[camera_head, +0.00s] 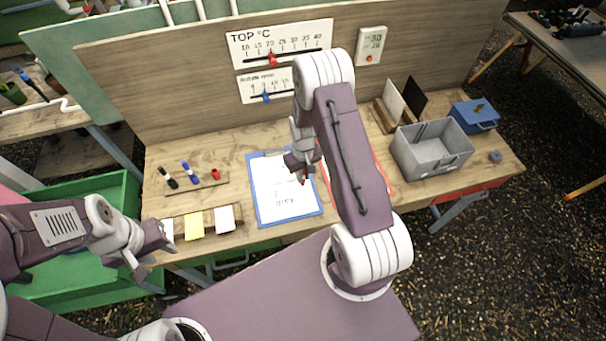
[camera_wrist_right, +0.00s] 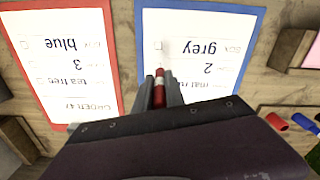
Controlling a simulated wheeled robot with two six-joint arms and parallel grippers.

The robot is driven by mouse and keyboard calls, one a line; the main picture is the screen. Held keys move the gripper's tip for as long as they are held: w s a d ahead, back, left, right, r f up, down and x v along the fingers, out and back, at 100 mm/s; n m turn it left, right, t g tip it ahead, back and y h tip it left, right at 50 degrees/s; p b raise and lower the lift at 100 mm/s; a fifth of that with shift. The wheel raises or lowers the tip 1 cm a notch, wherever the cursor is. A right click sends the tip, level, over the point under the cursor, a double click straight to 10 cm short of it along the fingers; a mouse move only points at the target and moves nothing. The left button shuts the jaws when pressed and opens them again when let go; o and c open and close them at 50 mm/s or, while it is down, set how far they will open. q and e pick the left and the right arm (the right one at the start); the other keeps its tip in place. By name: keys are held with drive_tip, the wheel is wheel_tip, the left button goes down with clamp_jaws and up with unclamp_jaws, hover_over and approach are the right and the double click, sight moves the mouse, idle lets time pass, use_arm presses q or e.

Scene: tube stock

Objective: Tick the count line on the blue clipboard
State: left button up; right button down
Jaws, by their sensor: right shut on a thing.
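The blue clipboard (camera_head: 256,203) lies on the bench with a white sheet reading "grey". In the right wrist view the blue clipboard (camera_wrist_right: 249,52) appears upside down, with "2", "grey" and a small box (camera_wrist_right: 158,46) left of that line. My right gripper (camera_head: 302,164) is over the clipboard's upper right part, shut on a red marker (camera_wrist_right: 159,88). The marker's tip points towards the sheet; I cannot tell whether it touches. No tick shows in the box. My left gripper (camera_head: 157,254) is open and empty at the bench's front left edge.
A red clipboard (camera_wrist_right: 109,50) lies beside the blue one, partly behind my right arm. A marker rack (camera_head: 197,186) with black and blue markers and a short red piece stands left. Yellow notes (camera_head: 194,225) lie in front. A grey bin (camera_head: 432,157) stands right.

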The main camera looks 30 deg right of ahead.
drive_tip(key=shift+w, duration=0.1)
idle(0.3)
drive_tip(key=shift+f+b, duration=0.3)
drive_tip(key=shift+f, duration=0.1)
drive_tip(key=shift+f, duration=0.25)
drive_tip(key=shift+s+d, duration=0.1)
drive_tip(key=shift+s, duration=0.3)
idle(0.6)
drive_tip(key=shift+w+d, duration=0.3)
idle(0.3)
drive_tip(key=shift+w+d+b, duration=0.2)
drive_tip(key=shift+b, duration=0.1)
drive_tip(key=shift+r, duration=0.15)
idle(0.3)
